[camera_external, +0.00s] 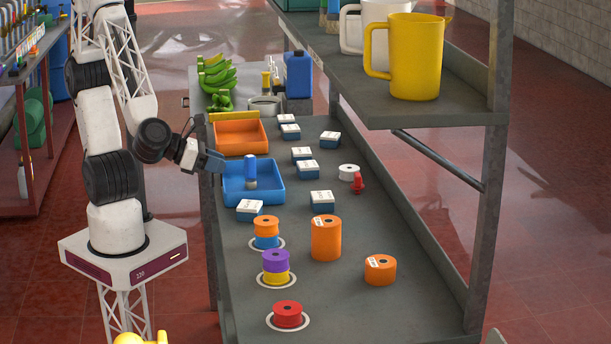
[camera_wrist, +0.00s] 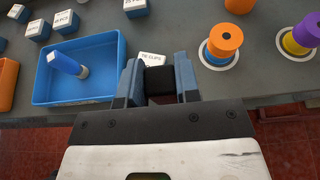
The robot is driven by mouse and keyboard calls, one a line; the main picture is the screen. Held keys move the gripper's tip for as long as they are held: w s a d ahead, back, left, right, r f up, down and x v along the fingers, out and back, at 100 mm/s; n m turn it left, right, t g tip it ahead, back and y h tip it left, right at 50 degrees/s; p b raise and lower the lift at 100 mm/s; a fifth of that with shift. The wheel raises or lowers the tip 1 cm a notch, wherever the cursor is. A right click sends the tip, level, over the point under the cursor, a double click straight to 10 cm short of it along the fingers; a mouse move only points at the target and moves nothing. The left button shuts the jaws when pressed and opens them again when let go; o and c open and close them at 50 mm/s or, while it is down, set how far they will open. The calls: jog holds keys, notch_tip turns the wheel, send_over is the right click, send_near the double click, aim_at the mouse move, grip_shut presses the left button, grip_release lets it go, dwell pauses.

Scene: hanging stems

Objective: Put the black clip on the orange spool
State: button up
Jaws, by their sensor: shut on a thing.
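My gripper (camera_wrist: 158,72) is shut on a black clip (camera_wrist: 159,82), seen between the fingertips in the wrist view. In the external view my gripper (camera_external: 217,163) is above the left edge of the blue tray; the clip cannot be made out there. An orange spool (camera_external: 266,223) sits on a blue spool (camera_external: 266,242) on a white ring, nearer the camera than my gripper. In the wrist view the orange spool (camera_wrist: 226,38) is to the right of my gripper, apart from it. Two labelled orange cylinders, one tall (camera_external: 326,240) and one short (camera_external: 380,270), stand to its right.
The blue tray (camera_external: 270,203) holds a blue-and-white item (camera_external: 250,172). An orange tray (camera_external: 238,152) lies behind it. Several labelled boxes stand around, one (camera_external: 250,209) in front of the tray. A purple spool (camera_external: 275,261) on yellow and a red spool (camera_external: 288,314) stand nearer. A shelf (camera_external: 400,112) overhangs the right side.

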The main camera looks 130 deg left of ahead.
jog(key=shift+w, duration=0.1)
jog(key=w, duration=0.5)
jog(key=w+f, duration=0.1)
jog(key=w, duration=0.9)
jog(key=shift+w+d+f, duration=0.15)
jog(key=shift+w+f, duration=0.1)
jog(key=shift+w, duration=0.15)
jog(key=shift+f, duration=0.1)
jog(key=shift+f, duration=1.65)
jog(key=shift+f, duration=0.15)
jog(key=o, duration=0.9)
jog(key=shift+r, duration=0.2)
